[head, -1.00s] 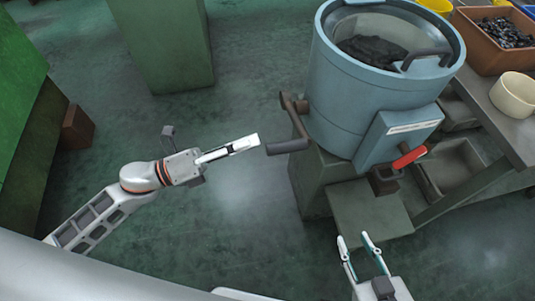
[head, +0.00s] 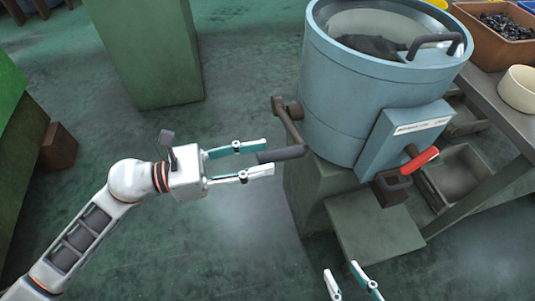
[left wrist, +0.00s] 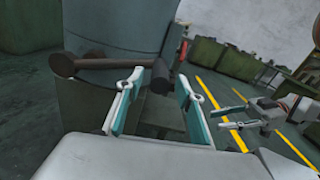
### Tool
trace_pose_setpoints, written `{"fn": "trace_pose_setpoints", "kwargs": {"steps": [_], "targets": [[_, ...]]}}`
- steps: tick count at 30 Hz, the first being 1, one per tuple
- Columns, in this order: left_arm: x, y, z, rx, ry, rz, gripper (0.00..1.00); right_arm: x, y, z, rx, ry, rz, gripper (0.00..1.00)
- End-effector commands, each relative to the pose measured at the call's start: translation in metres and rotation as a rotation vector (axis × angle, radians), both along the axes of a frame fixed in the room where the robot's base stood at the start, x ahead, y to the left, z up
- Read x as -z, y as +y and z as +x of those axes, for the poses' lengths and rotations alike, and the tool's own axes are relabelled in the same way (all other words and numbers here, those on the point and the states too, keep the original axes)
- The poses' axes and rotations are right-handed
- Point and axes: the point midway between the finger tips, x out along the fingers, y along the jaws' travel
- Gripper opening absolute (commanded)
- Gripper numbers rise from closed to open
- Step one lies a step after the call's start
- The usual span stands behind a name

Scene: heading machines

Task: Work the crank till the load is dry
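The blue drum machine (head: 345,85) stands on a green base, with a dark load (head: 375,46) visible inside its top. Its crank (head: 288,122) sticks out on the left side and ends in a dark handle (head: 282,154). My left gripper (head: 268,158) is open, its fingertips at the near end of the handle. In the left wrist view the handle (left wrist: 161,77) shows beyond and between the open fingers (left wrist: 155,95); whether they touch it I cannot tell. My right gripper (head: 341,278) is open and empty at the bottom edge, away from the machine.
A red-handled lever (head: 421,159) and a spout (head: 391,187) are on the machine's front. A bench at the right holds a cream bowl (head: 519,89) and a brown bin (head: 491,37) of dark parts.

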Motion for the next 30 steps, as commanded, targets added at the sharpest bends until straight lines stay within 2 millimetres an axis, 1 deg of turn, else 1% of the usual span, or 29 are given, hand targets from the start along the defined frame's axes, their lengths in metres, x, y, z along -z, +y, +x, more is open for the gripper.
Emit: {"fn": "trace_pose_setpoints", "kwargs": {"steps": [3, 6, 9, 16, 17, 18, 20, 21, 26, 30], "targets": [[-0.001, -0.014, 0.005, 0.0, -0.001, -0.002, 0.37, 0.0, -0.001, 0.0, 0.0, 0.0, -0.002, 0.32], [0.0, -0.021, 0.007, -0.001, 0.0, -0.001, 0.37, 0.0, -0.001, 0.0, 0.0, 0.001, -0.003, 0.32], [0.0, -0.025, 0.008, -0.001, 0.001, 0.0, 0.37, 0.001, -0.001, -0.001, 0.0, 0.002, -0.003, 0.32], [0.001, -0.025, 0.008, -0.001, 0.002, 0.0, 0.37, 0.003, -0.001, -0.001, -0.001, 0.005, -0.004, 0.32], [0.001, -0.025, 0.008, -0.001, 0.002, -0.001, 0.32, 0.003, -0.001, -0.001, -0.001, 0.006, -0.004, 0.32], [0.001, -0.025, 0.008, -0.001, 0.002, -0.001, 0.21, 0.003, -0.001, -0.001, -0.001, 0.006, -0.004, 0.32], [0.001, -0.025, 0.008, -0.001, 0.002, -0.001, 0.06, 0.003, -0.001, -0.001, -0.001, 0.006, -0.004, 0.32], [0.001, -0.025, 0.008, -0.001, 0.002, -0.001, 0.0, 0.003, -0.001, -0.001, -0.001, 0.006, -0.004, 0.32], [0.0, -0.025, 0.008, -0.001, 0.003, -0.001, 0.0, 0.002, -0.001, -0.001, -0.001, 0.004, -0.003, 0.32], [-0.005, -0.025, 0.009, -0.001, 0.016, -0.005, 0.0, -0.003, -0.001, 0.001, -0.001, -0.006, -0.005, 0.32]]}}
